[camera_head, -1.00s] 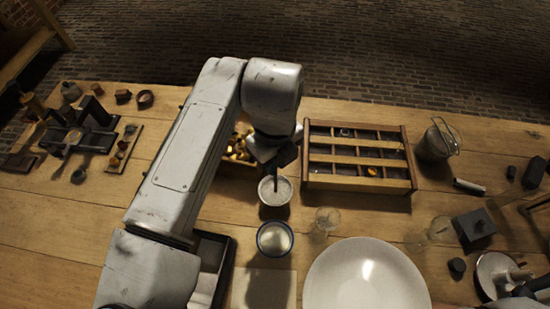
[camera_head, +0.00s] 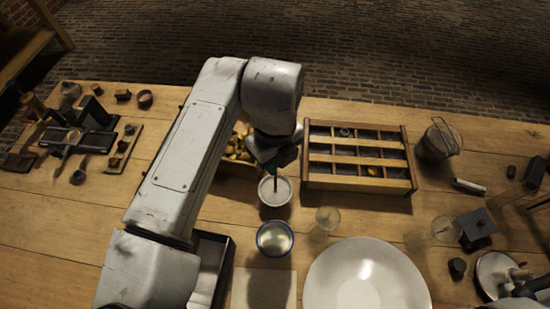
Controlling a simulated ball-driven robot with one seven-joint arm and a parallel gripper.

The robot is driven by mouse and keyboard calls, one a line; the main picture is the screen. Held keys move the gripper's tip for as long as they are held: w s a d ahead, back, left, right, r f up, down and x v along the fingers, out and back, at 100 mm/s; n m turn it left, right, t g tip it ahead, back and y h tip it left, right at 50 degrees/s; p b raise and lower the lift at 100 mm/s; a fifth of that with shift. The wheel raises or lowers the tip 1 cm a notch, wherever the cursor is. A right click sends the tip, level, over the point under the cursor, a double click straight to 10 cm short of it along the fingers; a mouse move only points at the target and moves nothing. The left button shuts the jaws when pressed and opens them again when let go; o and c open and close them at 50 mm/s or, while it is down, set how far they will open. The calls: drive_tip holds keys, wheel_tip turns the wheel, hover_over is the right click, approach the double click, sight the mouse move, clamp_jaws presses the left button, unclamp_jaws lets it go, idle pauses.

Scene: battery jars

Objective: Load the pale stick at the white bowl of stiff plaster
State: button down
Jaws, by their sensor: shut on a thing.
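The white bowl of plaster (camera_head: 283,197) stands on the table below my gripper, with a pale grey-white fill. My gripper (camera_head: 277,165) is directly over it, pointing down, and is mostly covered by my own wrist. It is shut on a thin dark-looking stick (camera_head: 275,182). The stick's lower end reaches down at the bowl and appears to be in or just over the plaster; I cannot tell how deep. The stick's pale colour does not show clearly in the shadow.
A dark-rimmed cup (camera_head: 275,239) stands just in front of the bowl. A compartmented wooden box (camera_head: 360,183) is to the right, and a large white basin (camera_head: 330,285) is at front right. A clear glass (camera_head: 327,218) stands between. A box of brown pieces (camera_head: 240,150) is behind left.

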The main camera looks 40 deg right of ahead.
drive_tip(key=shift+r+p, duration=2.45)
drive_tip(key=shift+r, duration=1.1)
